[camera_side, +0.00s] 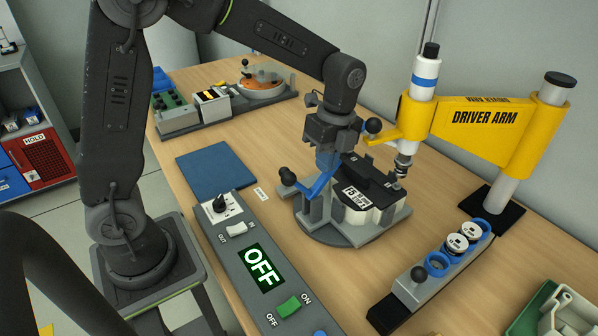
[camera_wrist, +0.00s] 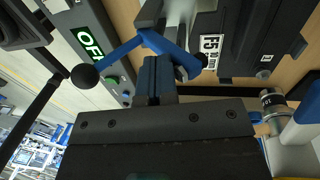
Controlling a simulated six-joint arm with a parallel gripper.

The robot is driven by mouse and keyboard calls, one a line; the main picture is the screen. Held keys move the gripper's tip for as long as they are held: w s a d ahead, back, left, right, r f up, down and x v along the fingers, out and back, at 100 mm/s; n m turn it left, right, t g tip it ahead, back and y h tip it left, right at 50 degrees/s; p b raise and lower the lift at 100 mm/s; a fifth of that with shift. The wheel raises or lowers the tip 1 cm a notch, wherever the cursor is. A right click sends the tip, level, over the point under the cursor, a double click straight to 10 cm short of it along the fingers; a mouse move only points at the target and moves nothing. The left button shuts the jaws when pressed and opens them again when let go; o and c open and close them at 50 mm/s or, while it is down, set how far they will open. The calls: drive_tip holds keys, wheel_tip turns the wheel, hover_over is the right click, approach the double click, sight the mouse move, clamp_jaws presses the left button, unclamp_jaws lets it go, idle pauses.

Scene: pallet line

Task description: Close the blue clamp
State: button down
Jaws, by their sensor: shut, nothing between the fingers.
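The blue clamp (camera_side: 318,187) is a bent blue lever with a black ball knob, on the fixture (camera_side: 364,235) that holds a dark block with a white label. In the wrist view the clamp's blue lever (camera_wrist: 121,52) runs from the black knob at left to a bend just beyond my fingertips, then down toward the label. My gripper (camera_side: 325,168) is over the clamp side of the fixture, pointing down. In the wrist view my gripper's (camera_wrist: 153,78) blue fingers are together and empty, very close to the lever's bend. I cannot tell whether they touch it.
A yellow driver arm (camera_side: 480,125) hangs close at right, its tool above the fixture. A grey control panel (camera_side: 262,262) reading OFF lies at front left. A rack (camera_side: 425,285) with blue rings stands at right. A blue mat (camera_side: 216,172) lies left, with nothing on it.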

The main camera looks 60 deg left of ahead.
drive_tip(key=shift+w+f, duration=0.1)
drive_tip(key=shift+w, duration=0.15)
idle(0.5)
wheel_tip(320, 180, up, 14)
drive_tip(key=w, duration=0.2)
drive_tip(key=s+a+f+n+t, duration=0.1)
drive_tip(key=s+f+n+t, duration=0.1)
drive_tip(key=s+n, duration=0.7)
drive_tip(key=s+a+f+n+t, duration=0.1)
drive_tip(key=s+f+n+t, duration=0.1)
drive_tip(key=s+n+t, duration=0.3)
drive_tip(key=s+n, duration=0.4)
drive_tip(key=s, duration=0.1)
drive_tip(key=shift+s+f+t, duration=0.25)
drive_tip(key=shift+f+t, duration=0.05)
drive_tip(key=shift+f, duration=0.05)
